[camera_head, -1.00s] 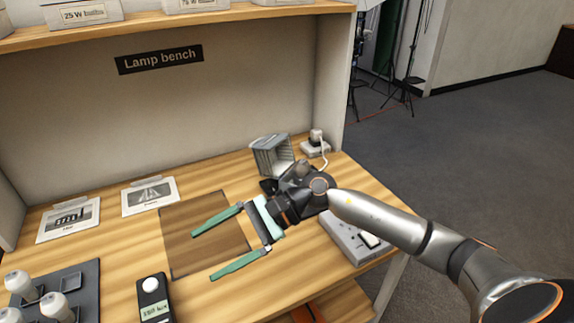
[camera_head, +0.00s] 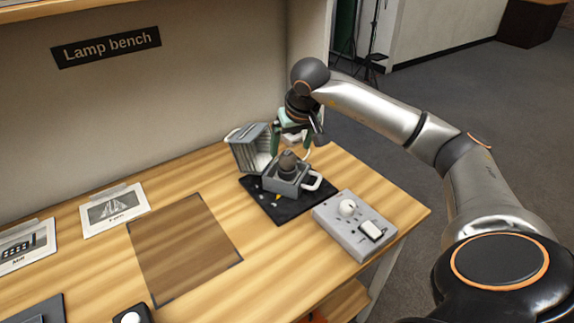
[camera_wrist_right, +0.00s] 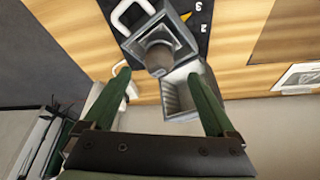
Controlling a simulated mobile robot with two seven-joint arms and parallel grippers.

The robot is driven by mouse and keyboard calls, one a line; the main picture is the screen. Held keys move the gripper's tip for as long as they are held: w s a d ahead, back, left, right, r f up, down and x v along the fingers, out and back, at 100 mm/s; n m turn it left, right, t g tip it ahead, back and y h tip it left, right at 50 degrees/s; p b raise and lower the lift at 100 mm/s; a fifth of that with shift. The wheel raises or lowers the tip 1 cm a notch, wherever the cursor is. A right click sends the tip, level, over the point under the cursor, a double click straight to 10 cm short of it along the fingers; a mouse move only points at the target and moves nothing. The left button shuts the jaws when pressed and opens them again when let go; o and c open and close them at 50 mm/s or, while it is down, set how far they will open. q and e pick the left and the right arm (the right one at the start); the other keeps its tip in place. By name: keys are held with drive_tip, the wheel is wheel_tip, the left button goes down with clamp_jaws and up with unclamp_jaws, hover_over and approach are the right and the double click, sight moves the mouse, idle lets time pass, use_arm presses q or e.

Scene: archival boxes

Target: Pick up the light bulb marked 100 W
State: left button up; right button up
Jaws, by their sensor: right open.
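No bulb with a readable 100 W marking shows now. A dark, rounded piece that may be a bulb (camera_head: 287,162) sits in the top of a grey square housing (camera_head: 283,182) with a white handle. The same rounded piece (camera_wrist_right: 158,58) shows in the wrist view, inside the housing (camera_wrist_right: 133,46). My right gripper (camera_head: 297,138) is above and behind the housing, pointing down. In the wrist view my right gripper (camera_wrist_right: 158,77) has its fingers wide apart with nothing between them; the rounded piece lies just beyond the tips. My left gripper is not in view.
The housing stands on a black mat (camera_head: 275,213). A grey ribbed box (camera_head: 247,150) stands just behind it. A control box (camera_head: 355,228) with a knob is at right. A brown mat (camera_head: 185,248) lies bare at centre; picture cards (camera_head: 114,211) lie behind-left.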

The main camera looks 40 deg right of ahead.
sight(289, 155)
drive_tip(key=x, duration=0.6)
drive_tip(key=shift+d, duration=0.1)
drive_tip(key=shift+r, duration=0.1)
drive_tip(key=c, duration=1.4)
drive_tip(key=shift+c, duration=0.2)
drive_tip(key=shift+r, duration=0.1)
